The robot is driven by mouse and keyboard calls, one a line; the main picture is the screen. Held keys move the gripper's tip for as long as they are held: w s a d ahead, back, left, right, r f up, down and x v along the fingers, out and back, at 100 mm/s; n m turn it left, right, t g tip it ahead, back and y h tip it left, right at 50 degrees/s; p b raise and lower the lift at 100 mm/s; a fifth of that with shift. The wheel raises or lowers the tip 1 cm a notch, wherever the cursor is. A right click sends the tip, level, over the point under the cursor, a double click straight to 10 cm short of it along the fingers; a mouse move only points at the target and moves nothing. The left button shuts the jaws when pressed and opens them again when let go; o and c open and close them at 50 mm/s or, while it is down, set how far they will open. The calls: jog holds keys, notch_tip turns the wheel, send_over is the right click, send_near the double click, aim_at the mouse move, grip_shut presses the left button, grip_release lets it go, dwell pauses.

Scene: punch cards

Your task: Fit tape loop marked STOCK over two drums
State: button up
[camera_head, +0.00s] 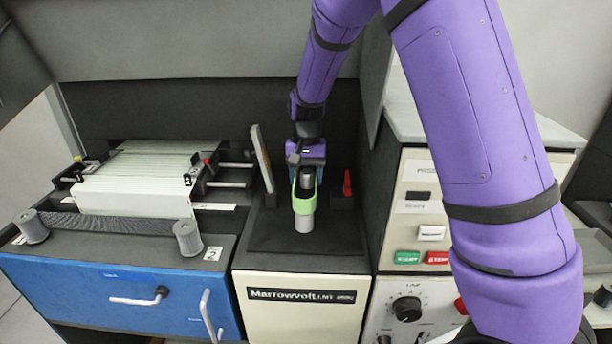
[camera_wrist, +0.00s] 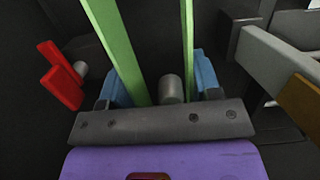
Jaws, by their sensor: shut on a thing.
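A green tape loop (camera_head: 304,205) hangs in my gripper (camera_head: 306,165) above the black top of the middle cabinet. No marking on the loop is readable. A grey drum (camera_head: 304,222) stands just below the loop's near end, and a second grey cylinder (camera_head: 306,181) shows inside the loop. I cannot tell whether the loop is around either one or only above it. In the wrist view, my gripper (camera_wrist: 160,82) has blue fingers on the outer sides of the two green strands (camera_wrist: 118,50), with a grey cylinder (camera_wrist: 171,89) between them.
A tilted pale panel (camera_head: 263,158) stands left of the loop, and a red lever (camera_head: 347,183) stands right. Dark tape (camera_head: 110,224) runs between two grey spools (camera_head: 187,238) on the blue cabinet. A taller control cabinet (camera_head: 415,215) is at the right.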

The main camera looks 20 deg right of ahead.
jog(key=shift+f, duration=3)
dwell(1.8)
jog(key=o, duration=1)
jog(key=shift+r, duration=0.1)
